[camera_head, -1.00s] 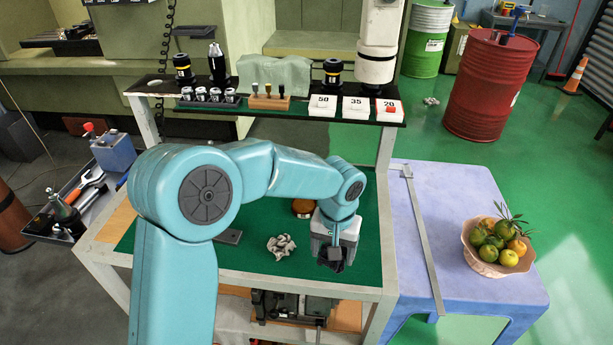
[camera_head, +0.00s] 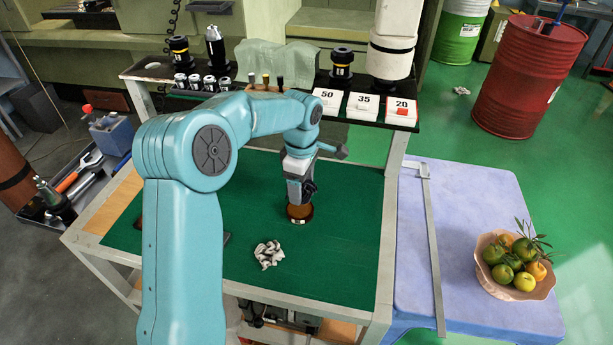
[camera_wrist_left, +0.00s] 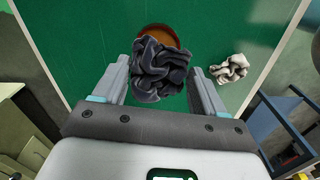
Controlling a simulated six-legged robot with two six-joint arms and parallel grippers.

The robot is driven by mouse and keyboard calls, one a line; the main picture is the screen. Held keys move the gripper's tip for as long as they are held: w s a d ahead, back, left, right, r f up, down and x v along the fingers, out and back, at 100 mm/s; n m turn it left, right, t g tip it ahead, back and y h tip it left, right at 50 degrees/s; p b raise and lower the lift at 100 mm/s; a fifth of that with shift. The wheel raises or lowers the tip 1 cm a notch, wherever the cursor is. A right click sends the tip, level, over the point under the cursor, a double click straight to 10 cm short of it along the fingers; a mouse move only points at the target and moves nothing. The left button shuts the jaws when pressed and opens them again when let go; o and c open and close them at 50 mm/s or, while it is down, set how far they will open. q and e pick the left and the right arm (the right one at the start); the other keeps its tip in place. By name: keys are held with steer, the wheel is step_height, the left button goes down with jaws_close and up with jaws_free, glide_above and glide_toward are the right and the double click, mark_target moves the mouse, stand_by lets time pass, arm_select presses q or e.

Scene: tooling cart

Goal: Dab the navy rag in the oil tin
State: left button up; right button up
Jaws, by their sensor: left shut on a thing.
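My left gripper (camera_head: 303,192) is shut on the navy rag, a dark crumpled cloth. In the left wrist view the rag (camera_wrist_left: 160,70) is bunched between the two fingers. The oil tin (camera_head: 299,214) is a low round brown tin on the green mat. In the head view the gripper and rag are just above the tin and hide part of it. In the left wrist view the tin's rim (camera_wrist_left: 160,29) shows behind the rag. I cannot tell whether the rag touches the oil. My right gripper is not in view.
A crumpled whitish rag (camera_head: 268,254) lies on the green mat (camera_head: 345,235) in front of the tin. A shelf (camera_head: 367,121) with numbered boxes stands behind. A bowl of fruit (camera_head: 512,290) sits on the blue table at right. The mat's right side is clear.

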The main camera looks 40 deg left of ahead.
arm_select(q)
steer(key=shift+a+r+n, duration=0.2)
steer(key=shift+r+n, duration=0.1)
steer(key=shift+n, duration=0.1)
steer(key=shift+w+a+f, duration=0.15)
steer(key=shift+f, duration=0.2)
steer(key=shift+a+f+b, duration=0.1)
steer(key=shift+f+b, duration=0.2)
steer(key=shift+b, duration=0.1)
steer(key=shift+s+f+b, duration=0.3)
steer(key=shift+f+b, duration=0.35)
steer(key=shift+f, duration=0.05)
steer(key=f+b, duration=0.2)
steer(key=f, duration=0.1)
steer(key=shift+w, duration=0.2)
steer(key=shift+f, duration=0.25)
steer(key=shift+s, duration=0.1)
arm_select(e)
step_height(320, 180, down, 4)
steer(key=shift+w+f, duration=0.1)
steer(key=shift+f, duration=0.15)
